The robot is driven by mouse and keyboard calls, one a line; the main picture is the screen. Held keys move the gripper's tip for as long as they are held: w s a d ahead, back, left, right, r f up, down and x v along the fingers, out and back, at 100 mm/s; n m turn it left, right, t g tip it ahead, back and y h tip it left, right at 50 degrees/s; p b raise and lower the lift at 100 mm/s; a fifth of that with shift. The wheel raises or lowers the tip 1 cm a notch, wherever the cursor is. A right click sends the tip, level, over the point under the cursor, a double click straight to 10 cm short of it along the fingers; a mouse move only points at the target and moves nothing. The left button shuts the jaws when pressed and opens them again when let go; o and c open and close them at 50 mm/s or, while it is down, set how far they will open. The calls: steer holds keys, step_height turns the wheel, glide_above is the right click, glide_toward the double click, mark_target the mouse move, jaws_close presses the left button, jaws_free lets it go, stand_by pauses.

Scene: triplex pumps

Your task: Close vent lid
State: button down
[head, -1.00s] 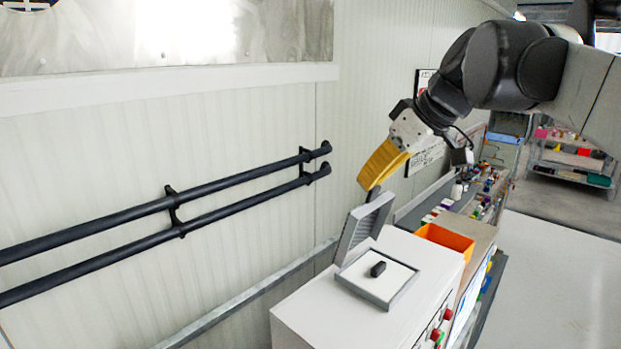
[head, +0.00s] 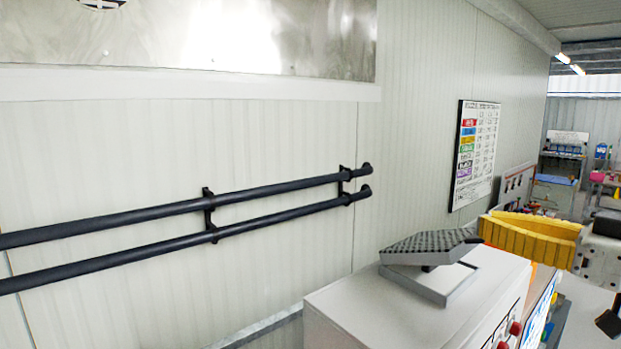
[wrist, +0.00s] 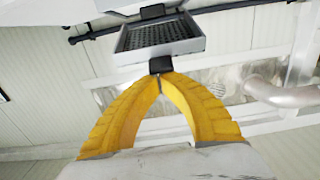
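The vent lid (head: 430,246) is a grey-framed panel with a dark mesh face, tilted low over its square vent frame (head: 462,284) on a white cabinet. A gap remains between lid and frame, with a dark piece (head: 428,268) partly visible in it. My gripper (head: 484,228) has yellow fingers, with tips at the lid's right edge; contact is not certain there. In the wrist view the finger tips (wrist: 160,78) meet, right at a black tab (wrist: 160,65) on the edge of the lid (wrist: 160,36). The fingers look closed together, not around the tab.
The white cabinet (head: 400,318) has red buttons on its front. Two black rails (head: 150,212) run along the wall to the left. A colour chart (head: 475,152) hangs on the wall behind. Shelves with items stand at the far right.

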steer(key=f+b, duration=0.1)
steer(key=f+t+y+b, duration=0.1)
steer(key=f, duration=0.1)
steer(key=s+d+f+t+b, duration=0.1)
steer(key=shift+s+f+y+b, duration=0.1)
steer(key=shift+f+y+b, duration=0.1)
steer(key=shift+y+b, duration=0.2)
steer(key=shift+s+f+b, duration=0.15)
steer(key=shift+f+b, duration=0.5)
steer(key=shift+f, duration=0.15)
